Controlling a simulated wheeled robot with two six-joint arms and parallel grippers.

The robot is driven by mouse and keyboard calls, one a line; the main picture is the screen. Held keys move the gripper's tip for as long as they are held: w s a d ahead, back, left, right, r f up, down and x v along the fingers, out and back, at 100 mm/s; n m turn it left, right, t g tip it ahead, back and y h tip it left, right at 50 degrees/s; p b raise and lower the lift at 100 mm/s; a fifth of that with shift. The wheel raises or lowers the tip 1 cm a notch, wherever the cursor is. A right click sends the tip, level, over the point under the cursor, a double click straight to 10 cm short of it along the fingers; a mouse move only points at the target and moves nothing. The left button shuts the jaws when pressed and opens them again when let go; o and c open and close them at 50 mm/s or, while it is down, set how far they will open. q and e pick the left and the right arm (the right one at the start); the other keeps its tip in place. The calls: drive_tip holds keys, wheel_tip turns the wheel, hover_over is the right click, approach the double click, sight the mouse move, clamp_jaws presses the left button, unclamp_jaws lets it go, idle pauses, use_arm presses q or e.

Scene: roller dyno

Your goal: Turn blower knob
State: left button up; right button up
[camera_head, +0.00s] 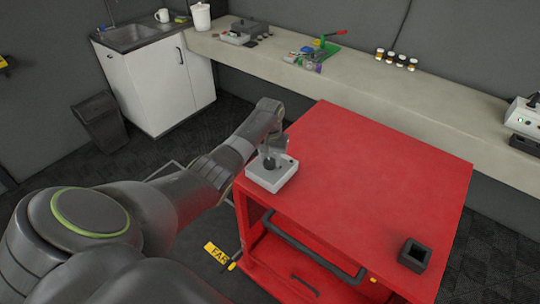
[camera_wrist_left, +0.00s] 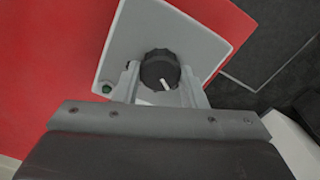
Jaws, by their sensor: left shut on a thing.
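The blower knob (camera_wrist_left: 159,71) is black and round with a white pointer line. It sits on a light grey control box (camera_head: 272,180), which also shows in the left wrist view (camera_wrist_left: 196,30). The box rests at the left corner of the red cart top. My left gripper (camera_wrist_left: 160,82) is shut on the knob, with one finger on each side of it. In the head view my left gripper (camera_head: 268,158) is over the box, and the knob is mostly hidden. My right gripper is in neither view.
The red cart (camera_head: 370,165) has a mostly bare top. A black square holder (camera_head: 414,255) stands at its front right. A long bench (camera_head: 350,70) with several small items runs behind. A white sink cabinet (camera_head: 155,80) and a dark bin (camera_head: 101,122) stand back left.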

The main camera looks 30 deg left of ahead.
use_arm(q)
drive_tip(key=m+p, duration=0.1)
drive_tip(key=m, duration=0.2)
drive_tip(key=shift+r, duration=0.1)
drive_tip(key=m+p, duration=0.1)
drive_tip(key=m, duration=0.3)
drive_tip(key=shift+m, duration=0.3)
drive_tip(key=m+p, duration=0.1)
drive_tip(key=m, duration=0.3)
drive_tip(key=shift+d, duration=0.1)
drive_tip(key=shift+m, duration=1.7)
